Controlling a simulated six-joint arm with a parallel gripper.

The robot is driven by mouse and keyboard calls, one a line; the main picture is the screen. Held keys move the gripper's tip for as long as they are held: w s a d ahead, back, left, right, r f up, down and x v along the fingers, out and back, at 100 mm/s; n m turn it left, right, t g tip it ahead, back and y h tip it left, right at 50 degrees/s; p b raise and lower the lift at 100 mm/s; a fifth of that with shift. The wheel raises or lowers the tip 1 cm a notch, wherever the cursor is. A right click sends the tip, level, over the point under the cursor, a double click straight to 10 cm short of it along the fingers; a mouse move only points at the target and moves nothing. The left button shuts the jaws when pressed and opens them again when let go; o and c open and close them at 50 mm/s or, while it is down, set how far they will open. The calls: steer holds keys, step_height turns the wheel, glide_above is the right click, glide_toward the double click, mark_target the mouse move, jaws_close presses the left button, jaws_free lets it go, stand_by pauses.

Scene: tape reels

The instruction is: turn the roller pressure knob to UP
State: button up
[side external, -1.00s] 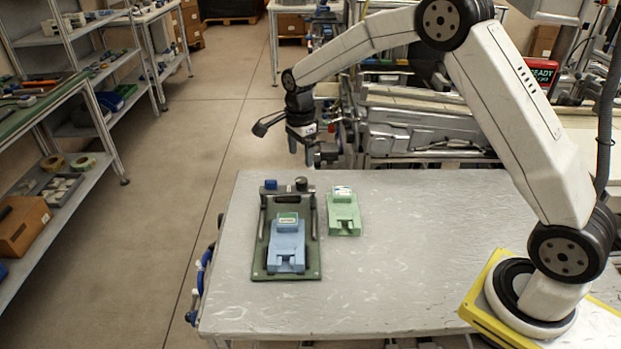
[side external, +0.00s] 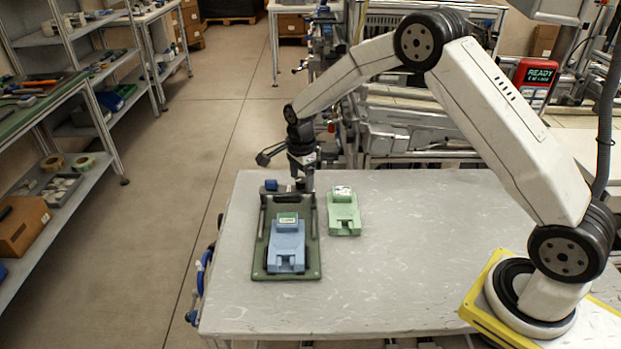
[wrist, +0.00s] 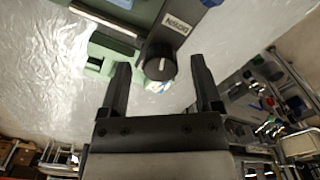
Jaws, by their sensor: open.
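The dark green fixture (side external: 312,268) lies on the left part of the table, with a blue block (side external: 287,243) on it. The round black knob (wrist: 160,63), with a white pointer line, is at the fixture's far right corner. In the wrist view my gripper (wrist: 159,66) is open, a finger on each side of the knob, with gaps showing. I cannot tell its exact height above the knob.
A light green block (side external: 343,214) stands on the table right of the fixture; it also shows in the wrist view (wrist: 97,60). A blue piece (side external: 270,185) sits at the fixture's far left corner. The table (side external: 430,260) is bare to the right.

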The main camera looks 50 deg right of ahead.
steer(key=shift+f, duration=0.15)
jaws_close()
